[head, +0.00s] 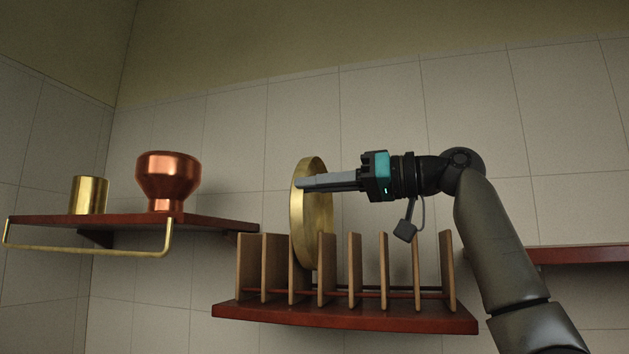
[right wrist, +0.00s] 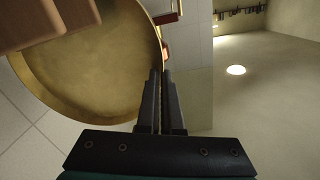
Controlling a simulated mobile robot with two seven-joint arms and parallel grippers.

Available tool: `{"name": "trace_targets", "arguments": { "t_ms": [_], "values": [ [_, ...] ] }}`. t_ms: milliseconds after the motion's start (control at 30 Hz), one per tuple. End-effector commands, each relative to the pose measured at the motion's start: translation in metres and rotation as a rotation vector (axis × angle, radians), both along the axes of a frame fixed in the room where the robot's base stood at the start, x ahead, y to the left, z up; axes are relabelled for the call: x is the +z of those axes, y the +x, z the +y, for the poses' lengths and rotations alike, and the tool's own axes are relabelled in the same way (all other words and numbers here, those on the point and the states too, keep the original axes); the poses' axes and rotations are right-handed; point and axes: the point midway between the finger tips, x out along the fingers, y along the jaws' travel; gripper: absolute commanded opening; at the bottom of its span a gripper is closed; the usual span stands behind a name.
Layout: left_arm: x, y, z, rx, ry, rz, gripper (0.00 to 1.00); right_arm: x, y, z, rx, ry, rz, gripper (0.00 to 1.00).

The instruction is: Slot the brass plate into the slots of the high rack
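The round brass plate (head: 312,222) stands upright, nearly edge-on, at the high rack in the head view. Its lower part is between two wooden dividers of the high rack (head: 345,316); whether it rests on the base is hidden. My right gripper (head: 301,184) reaches in from the right, its fingers crossing the plate's near side. In the right wrist view the fingers (right wrist: 160,72) are close together, with the rim of the plate (right wrist: 85,75) at their tips; they look shut on that rim. My left gripper is not in view.
A shelf with a brass rail (head: 95,254) at left holds a brass cup (head: 89,195) and a copper pot (head: 167,178). Another red-brown shelf (head: 585,254) is at right, behind my arm. The rack's slots right of the plate are empty. A tiled wall stands behind.

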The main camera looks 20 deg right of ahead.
Motion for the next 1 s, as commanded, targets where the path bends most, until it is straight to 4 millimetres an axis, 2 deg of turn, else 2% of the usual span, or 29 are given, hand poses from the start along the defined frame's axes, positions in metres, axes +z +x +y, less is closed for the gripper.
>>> {"name": "trace_targets", "arguments": {
  "t_ms": [100,400,1000],
  "values": [
    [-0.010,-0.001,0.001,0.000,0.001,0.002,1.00,-0.012,0.000,0.000,-0.001,0.001,-0.002,0.00],
    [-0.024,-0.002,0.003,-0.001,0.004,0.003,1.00,-0.031,0.000,0.000,0.000,0.001,-0.002,0.00],
    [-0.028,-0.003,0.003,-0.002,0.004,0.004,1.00,-0.036,0.000,0.000,0.000,0.001,-0.003,0.00]
  ]
}}
